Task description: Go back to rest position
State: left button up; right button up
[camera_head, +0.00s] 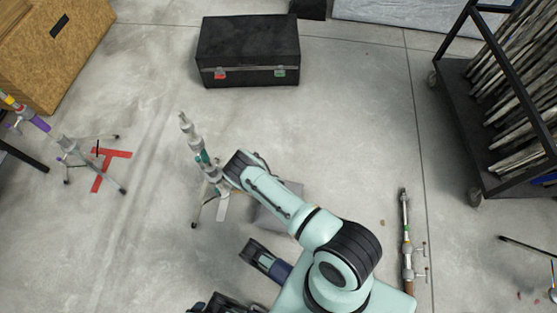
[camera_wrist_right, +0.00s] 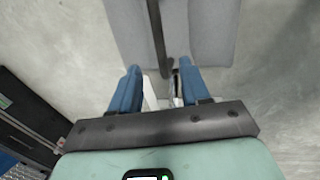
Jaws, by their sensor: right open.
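My right arm comes in from the lower right of the head view and reaches up and left over the floor. My right gripper shows in the right wrist view (camera_wrist_right: 158,76), with its two blue fingers apart. A thin white strip and a metal piece show between the fingers; I see no firm grip on them. A grey bag or block (camera_wrist_right: 215,30) with a dark strap lies beyond the fingertips. It shows in the head view (camera_head: 272,219), partly hidden by my arm. A metal stand (camera_head: 203,157) is just left of my arm's bend. I cannot make out my left gripper.
A black case (camera_head: 247,50) is at the back. A second stand (camera_head: 70,147) is at left by a red floor mark (camera_head: 103,174). A wooden box (camera_head: 60,40) is at upper left. A metal pole (camera_head: 406,235) lies at right, near a wheeled rack (camera_head: 475,135).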

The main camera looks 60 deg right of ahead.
pick_arm(q)
jog(key=shift+g+h, duration=0.4)
jog(key=shift+g, duration=0.3)
jog(key=s+r, duration=0.1)
jog(key=s+d+r+p, duration=0.1)
jog(key=s, duration=0.1)
jog(key=s+d+r+p, duration=0.1)
jog(key=shift+s+r, duration=0.15)
jog(key=shift+s, duration=0.05)
pick_arm(e)
notch_tip(320, 180, up, 8)
jog(key=a, duration=0.1)
jog(key=shift+s+a, duration=0.15)
jog(key=shift+a, duration=0.1)
